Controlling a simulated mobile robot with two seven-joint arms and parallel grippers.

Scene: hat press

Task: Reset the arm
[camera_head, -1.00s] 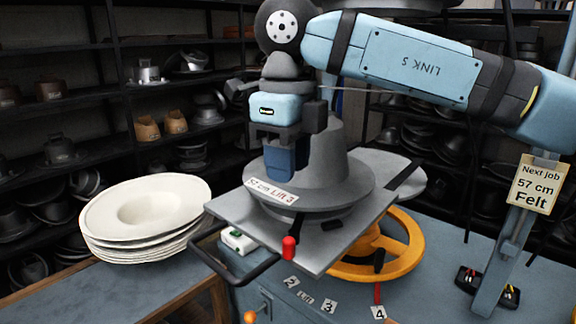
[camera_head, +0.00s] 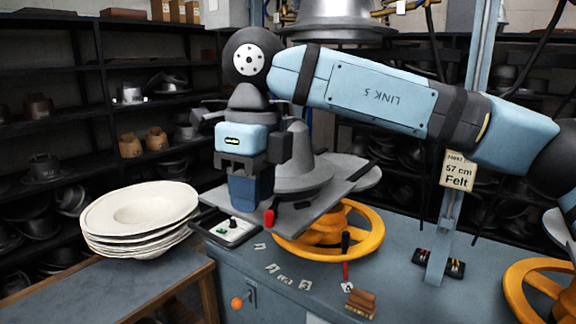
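My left gripper is not in view.
A stack of cream hat bodies (camera_head: 140,213) stands on the table at left. A yellow handwheel (camera_head: 330,235) sits under the plate. A control box (camera_head: 232,228), a brush (camera_head: 361,302) and a sign post (camera_head: 447,215) are nearby. Shelves of hat forms line the back.

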